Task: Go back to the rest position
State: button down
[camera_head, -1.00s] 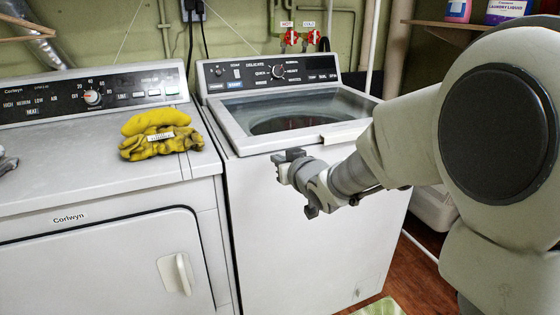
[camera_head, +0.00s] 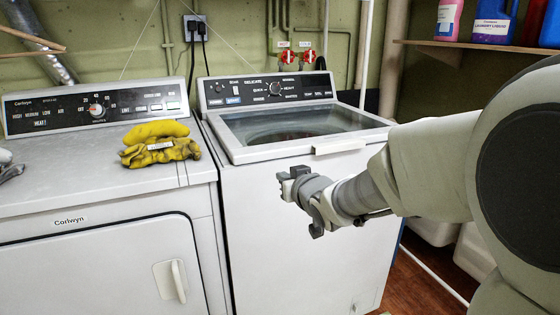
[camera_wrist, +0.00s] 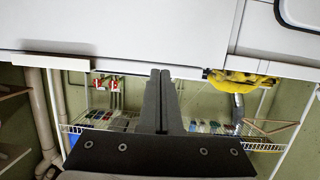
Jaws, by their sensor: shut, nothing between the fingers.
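My gripper (camera_head: 290,180) is in front of the washer's front panel, below its top edge, in the head view. My arm reaches in from the right side of that view. In the wrist view the two dark fingers of my gripper (camera_wrist: 160,76) lie together with nothing between them. The top-loading washer (camera_head: 290,235) has its glass-topped lid closed.
A dryer (camera_head: 90,240) stands left of the washer, with yellow gloves (camera_head: 160,144) on top; the gloves also show in the wrist view (camera_wrist: 240,80). A shelf (camera_head: 470,45) with detergent bottles (camera_head: 492,22) is at the upper right. Wooden floor (camera_head: 425,290) shows at the lower right.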

jog(key=s+d+r+m+g+h, duration=0.1)
jog(key=s+d+m+g+h, duration=0.1)
jog(key=s+d+h, duration=0.4)
jog(key=s+d+f+m+g+p, duration=0.1)
jog(key=s+d+f+g, duration=0.2)
jog(key=s, duration=1)
jog(key=s+d+m+g+p, duration=0.1)
jog(key=s+d+g, duration=0.25)
jog(key=s, duration=1.05)
notch_tip(320, 180, up, 25)
jog(key=p, duration=2.5)
jog(key=shift+w+d+r+y, duration=0.15)
jog(key=shift+w+d+y, duration=0.15)
jog(key=shift+d+y, duration=0.1)
